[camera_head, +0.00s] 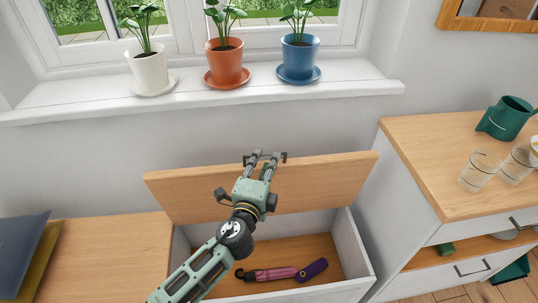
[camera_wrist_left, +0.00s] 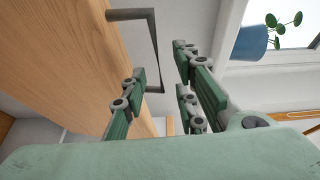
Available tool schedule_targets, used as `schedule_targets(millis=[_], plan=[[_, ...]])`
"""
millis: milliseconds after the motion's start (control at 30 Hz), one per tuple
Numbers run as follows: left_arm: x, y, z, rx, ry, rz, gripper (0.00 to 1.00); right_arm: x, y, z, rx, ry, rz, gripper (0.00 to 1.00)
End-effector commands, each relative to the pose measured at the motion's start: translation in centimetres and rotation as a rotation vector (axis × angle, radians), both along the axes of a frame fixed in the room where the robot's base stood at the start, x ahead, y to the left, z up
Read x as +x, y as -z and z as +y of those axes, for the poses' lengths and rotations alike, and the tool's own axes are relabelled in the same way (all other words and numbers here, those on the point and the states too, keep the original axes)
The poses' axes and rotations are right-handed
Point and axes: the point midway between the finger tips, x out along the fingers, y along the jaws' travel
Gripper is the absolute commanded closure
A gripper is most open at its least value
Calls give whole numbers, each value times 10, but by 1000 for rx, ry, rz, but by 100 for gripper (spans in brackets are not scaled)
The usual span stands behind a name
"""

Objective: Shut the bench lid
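The bench lid (camera_head: 323,182) is a light wood panel, raised and tilted up at the back of the open white bench box (camera_head: 350,248). In the left wrist view the lid (camera_wrist_left: 75,65) fills the left side, with a grey bar handle (camera_wrist_left: 152,45) on it. My left gripper (camera_head: 265,157) is at the lid's upper edge, its arm reaching over the box. In the left wrist view its fingers (camera_wrist_left: 160,90) are apart, and the handle shows between them; I cannot tell whether they touch it. My right gripper is not in view.
A pink umbrella (camera_head: 270,274) and a purple one (camera_head: 312,269) lie in the box. Potted plants stand on the windowsill (camera_head: 200,103) above. A cabinet (camera_head: 440,165) with glasses and a green jug (camera_head: 506,118) is at right. Cushions (camera_head: 25,245) lie at left.

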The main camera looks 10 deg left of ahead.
Motion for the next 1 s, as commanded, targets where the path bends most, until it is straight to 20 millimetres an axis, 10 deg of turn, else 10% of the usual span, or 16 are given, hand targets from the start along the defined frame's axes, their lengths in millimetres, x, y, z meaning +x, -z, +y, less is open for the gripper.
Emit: schedule_targets(millis=[633,1000], plan=[[42,3,-4,-2,-1,3,73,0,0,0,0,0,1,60],[41,3,-4,-2,-1,3,100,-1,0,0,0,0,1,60]])
